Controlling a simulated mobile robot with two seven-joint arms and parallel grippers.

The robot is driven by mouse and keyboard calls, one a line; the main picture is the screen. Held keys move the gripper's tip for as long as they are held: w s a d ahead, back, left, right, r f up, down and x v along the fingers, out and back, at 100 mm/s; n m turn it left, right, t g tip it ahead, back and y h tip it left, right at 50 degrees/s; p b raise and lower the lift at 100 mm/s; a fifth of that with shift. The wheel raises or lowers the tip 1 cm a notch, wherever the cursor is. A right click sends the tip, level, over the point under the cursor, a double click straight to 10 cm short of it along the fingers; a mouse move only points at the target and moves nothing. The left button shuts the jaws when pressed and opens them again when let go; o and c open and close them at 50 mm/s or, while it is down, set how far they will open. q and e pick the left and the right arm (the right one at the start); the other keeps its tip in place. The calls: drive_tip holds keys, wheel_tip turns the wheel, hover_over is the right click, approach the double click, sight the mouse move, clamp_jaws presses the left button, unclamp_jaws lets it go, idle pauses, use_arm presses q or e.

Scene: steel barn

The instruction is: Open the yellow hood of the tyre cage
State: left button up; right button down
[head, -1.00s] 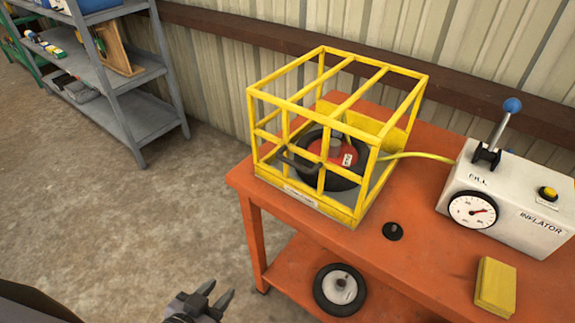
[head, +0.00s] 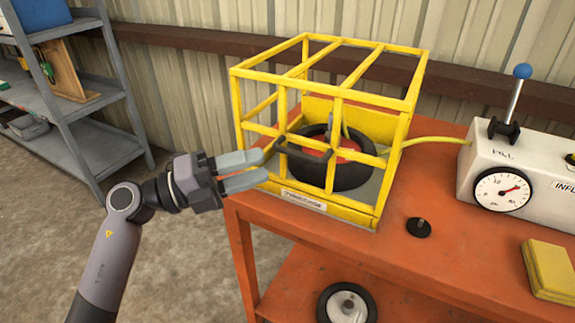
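The yellow tyre cage (head: 341,95) stands on the orange workbench, its barred hood down over a black tyre (head: 345,178) with a red hub. A dark handle (head: 303,157) sits on the front bars of the hood. My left gripper (head: 266,168) is at the front left of the cage, its two grey fingers apart and pointing right toward the handle. The fingertips are beside or just in front of the handle's left end; I cannot tell if they touch it. Nothing shows between the fingers. My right gripper is out of view.
The orange workbench (head: 440,255) holds a white inflator (head: 530,185) with gauge and blue-knobbed lever, a black knob-like piece (head: 419,227) and a yellow block (head: 551,270). A yellow hose (head: 432,140) joins cage and inflator. Another wheel (head: 346,304) lies on the lower shelf. Grey shelving (head: 85,100) stands left.

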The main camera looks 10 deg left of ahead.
sight(293, 156)
use_arm(q)
drive_tip(key=x, duration=0.6)
drive_tip(key=shift+d, duration=0.3)
drive_tip(key=shift+r, duration=0.1)
clamp_jaws()
